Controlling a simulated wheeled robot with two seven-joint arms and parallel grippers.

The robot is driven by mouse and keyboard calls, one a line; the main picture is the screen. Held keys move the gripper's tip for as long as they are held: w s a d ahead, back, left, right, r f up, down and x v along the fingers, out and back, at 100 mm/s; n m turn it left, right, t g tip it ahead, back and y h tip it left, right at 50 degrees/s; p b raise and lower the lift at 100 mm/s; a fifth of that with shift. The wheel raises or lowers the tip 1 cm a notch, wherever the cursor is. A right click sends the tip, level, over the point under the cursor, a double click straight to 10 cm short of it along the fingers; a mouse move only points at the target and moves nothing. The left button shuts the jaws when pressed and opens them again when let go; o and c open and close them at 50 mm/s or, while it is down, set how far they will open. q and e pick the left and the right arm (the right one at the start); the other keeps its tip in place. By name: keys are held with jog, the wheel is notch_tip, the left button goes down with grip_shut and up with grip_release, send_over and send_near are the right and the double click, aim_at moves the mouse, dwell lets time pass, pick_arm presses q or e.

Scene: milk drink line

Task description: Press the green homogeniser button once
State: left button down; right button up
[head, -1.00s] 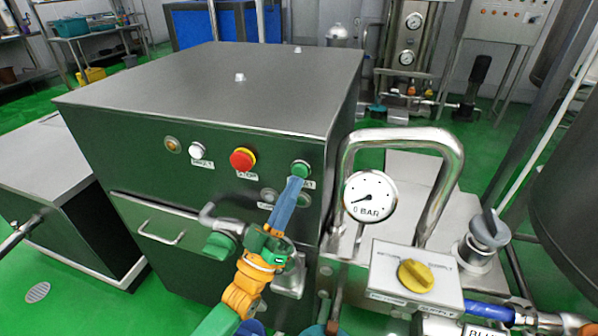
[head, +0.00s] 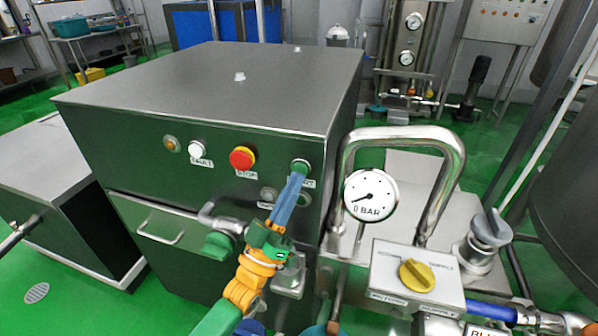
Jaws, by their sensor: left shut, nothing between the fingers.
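The green homogeniser button (head: 300,165) is on the front panel of the large dark metal cabinet (head: 230,85), at the right end of a row of controls. My left gripper (head: 299,176) is shut and empty. Its blue fingers reach up to the button, and their tips overlap its lower part in the head view. I cannot tell whether they touch it or whether the button is pushed in. A label beside the button is partly hidden by the fingers. My right gripper is not in view.
The red stop button (head: 242,158) and a white button (head: 197,149) sit left on the same panel. A pressure gauge (head: 370,195) and a bent steel pipe (head: 455,165) stand close on the right. A box with a yellow knob (head: 416,275) is lower right.

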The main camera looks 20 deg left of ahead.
pick_arm(q)
jog(key=shift+w+b, duration=0.35)
jog(key=shift+w, duration=0.05)
dwell(0.5)
dwell(0.4)
jog(key=shift+s+p, duration=0.55)
jog(key=shift+s, duration=0.3)
jog(key=s+p, duration=0.2)
jog(key=s, duration=0.3)
jog(key=shift+a+p, duration=0.1)
jog(key=shift+p, duration=0.25)
